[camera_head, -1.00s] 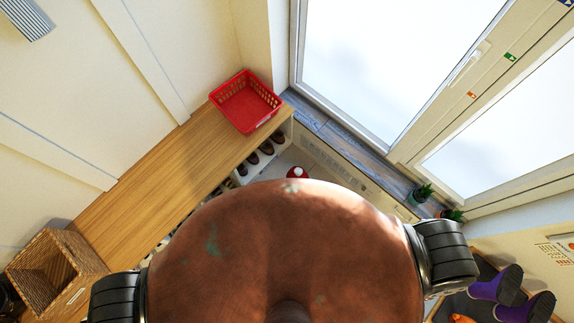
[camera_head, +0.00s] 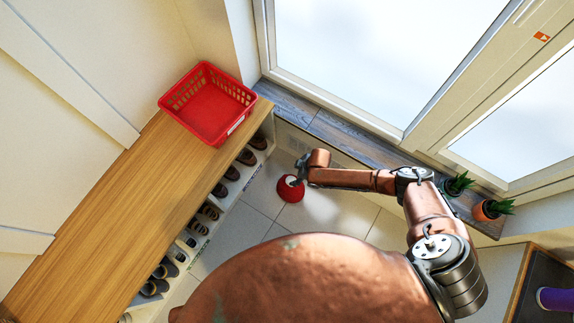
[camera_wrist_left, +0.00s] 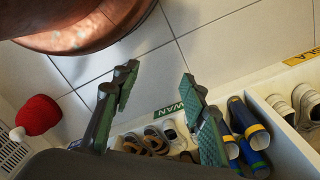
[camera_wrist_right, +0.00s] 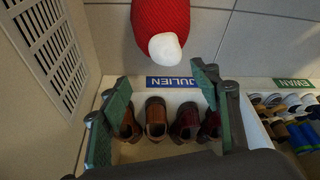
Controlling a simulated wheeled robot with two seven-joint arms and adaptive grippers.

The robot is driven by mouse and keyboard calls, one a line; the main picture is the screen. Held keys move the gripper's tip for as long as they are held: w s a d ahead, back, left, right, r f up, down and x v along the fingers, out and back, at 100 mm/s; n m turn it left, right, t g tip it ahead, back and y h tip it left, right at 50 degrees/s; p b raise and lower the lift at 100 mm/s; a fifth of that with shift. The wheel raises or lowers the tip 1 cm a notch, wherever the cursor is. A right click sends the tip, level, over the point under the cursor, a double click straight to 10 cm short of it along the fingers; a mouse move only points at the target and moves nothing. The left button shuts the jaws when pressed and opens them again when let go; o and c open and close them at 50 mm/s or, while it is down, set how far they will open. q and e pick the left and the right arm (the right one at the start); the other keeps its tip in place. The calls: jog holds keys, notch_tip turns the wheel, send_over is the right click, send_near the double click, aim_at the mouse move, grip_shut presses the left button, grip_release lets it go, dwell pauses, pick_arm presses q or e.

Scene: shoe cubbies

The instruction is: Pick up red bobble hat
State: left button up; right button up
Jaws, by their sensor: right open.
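The red bobble hat (camera_head: 291,189) is on the pale tiled floor near the end of the shoe cubbies. Its white bobble faces my right gripper in the right wrist view, where the hat (camera_wrist_right: 160,18) is at the top, beyond the fingertips. My right gripper (camera_wrist_right: 161,72) is open and empty. In the head view its wrist is beside and above the hat, and the fingers are hard to make out. My left gripper (camera_wrist_left: 158,72) is open and empty, over the floor by the cubbies; the hat (camera_wrist_left: 38,115) is at the left of its view.
The cubbies hold several pairs of shoes under a wooden bench top (camera_head: 130,205). A red basket (camera_head: 207,104) sits at the bench's far end. A wall vent (camera_wrist_right: 48,50) is close on the left in the right wrist view. Potted plants (camera_head: 492,209) stand on the windowsill.

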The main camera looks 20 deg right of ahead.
aim_at(294, 179)
jog(key=f, duration=0.1)
jog(key=b, duration=0.1)
jog(key=f, duration=0.1)
jog(key=shift+s+f+n+g+b, duration=0.3)
jog(key=shift+n+g+b, duration=0.05)
jog(key=shift+n+g, duration=0.05)
jog(key=shift+s+f, duration=0.1)
jog(key=shift+f, duration=0.1)
jog(key=shift+b+x, duration=0.7)
jog(key=shift+x, duration=0.15)
pick_arm(q)
notch_tip(294, 179, up, 4)
jog(key=d, duration=0.1)
pick_arm(e)
jog(key=shift+a+f, duration=0.2)
jog(key=shift+f, duration=0.1)
jog(key=b+x, duration=0.3)
jog(key=x, duration=0.1)
jog(key=shift+f, duration=0.25)
jog(key=shift+w+f+b, duration=0.2)
jog(key=shift+b, duration=0.15)
pick_arm(q)
jog(key=w+d+f+t+h, duration=0.1)
jog(key=w+d+f+t, duration=0.2)
jog(key=w+f, duration=0.3)
jog(key=shift+w+d+f+h, duration=0.3)
jog(key=shift+d+f+h, duration=0.1)
jog(key=shift+d, duration=0.35)
pick_arm(e)
jog(key=shift+r, duration=0.1)
